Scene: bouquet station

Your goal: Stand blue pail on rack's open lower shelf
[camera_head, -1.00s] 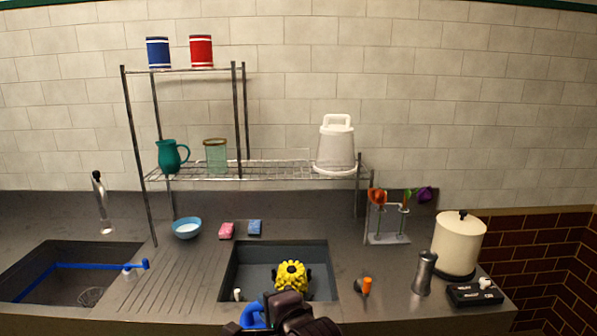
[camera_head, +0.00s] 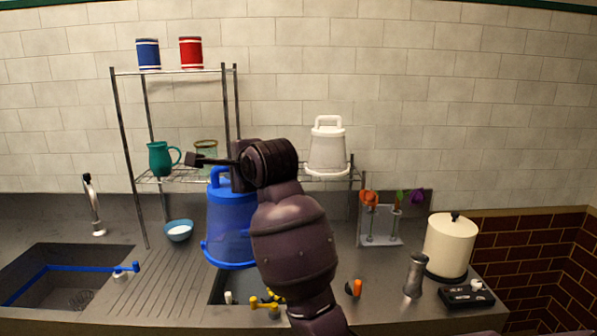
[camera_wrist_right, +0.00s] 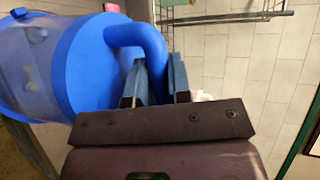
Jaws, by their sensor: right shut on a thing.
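The blue pail (camera_head: 230,222) hangs upright in the head view, above the counter between the bowl and the sink basin. My right gripper (camera_head: 222,171) is shut on its raised handle; the right wrist view shows the fingers (camera_wrist_right: 155,88) at the blue handle (camera_wrist_right: 138,35) beside the pail (camera_wrist_right: 80,65). The wire rack's lower shelf (camera_head: 350,178) is behind, with a teal pitcher (camera_head: 160,158), a glass jar (camera_head: 206,150) and a white pail (camera_head: 327,147) on it. My arm and the blue pail hide the shelf between jar and white pail. My left gripper is not in view.
A blue can (camera_head: 148,55) and a red can (camera_head: 191,53) stand on the upper shelf (camera_head: 170,72). A rack post (camera_head: 237,105) rises near my gripper. A bowl (camera_head: 179,230), flower holder (camera_head: 382,232) and cream canister (camera_head: 450,245) stand on the counter.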

